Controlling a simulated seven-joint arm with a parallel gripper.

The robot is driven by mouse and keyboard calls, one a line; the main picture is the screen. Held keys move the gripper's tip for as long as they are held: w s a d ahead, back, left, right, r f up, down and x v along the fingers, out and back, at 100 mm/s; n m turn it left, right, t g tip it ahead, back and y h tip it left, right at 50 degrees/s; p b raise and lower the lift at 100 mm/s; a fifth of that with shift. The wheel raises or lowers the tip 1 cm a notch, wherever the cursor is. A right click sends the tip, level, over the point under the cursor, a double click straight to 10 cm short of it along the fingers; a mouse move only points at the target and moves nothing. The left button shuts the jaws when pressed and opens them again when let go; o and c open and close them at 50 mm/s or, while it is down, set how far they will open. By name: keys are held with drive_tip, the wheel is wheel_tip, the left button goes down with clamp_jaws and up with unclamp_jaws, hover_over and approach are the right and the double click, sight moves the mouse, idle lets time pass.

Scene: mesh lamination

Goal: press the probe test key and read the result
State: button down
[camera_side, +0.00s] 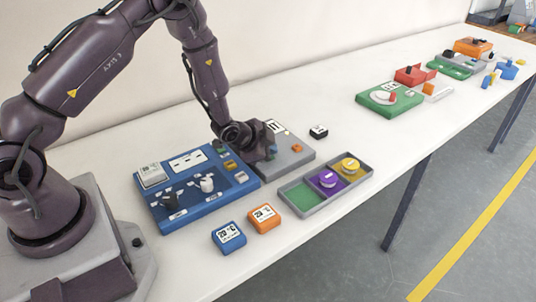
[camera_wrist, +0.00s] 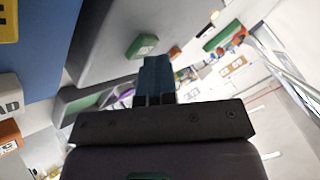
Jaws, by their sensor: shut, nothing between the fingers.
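My gripper (camera_side: 268,153) is shut and empty, pointing down low over the grey box (camera_side: 300,158) beside the blue panel. In the wrist view its blue fingers (camera_wrist: 154,80) are together, and a green key (camera_wrist: 142,46) on a grey surface shows just beyond them. I cannot tell whether the fingertips touch anything. The grey box has an orange key (camera_side: 296,148) and a white label (camera_side: 277,127); my wrist hides part of it. The blue panel (camera_side: 190,219) carries a display (camera_side: 151,175), a white label strip (camera_side: 187,161), black and white knobs and small coloured keys. No result is legible.
A blue tile (camera_side: 228,237) and an orange tile (camera_side: 264,218) lie in front of the panel. A small black block (camera_side: 318,131) stands behind. Green and red fixtures (camera_side: 389,99) stand farther right.

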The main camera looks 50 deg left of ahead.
idle(0.4)
drive_tip(key=shift+r, duration=0.8)
drive_tip(key=shift+r, duration=2.55)
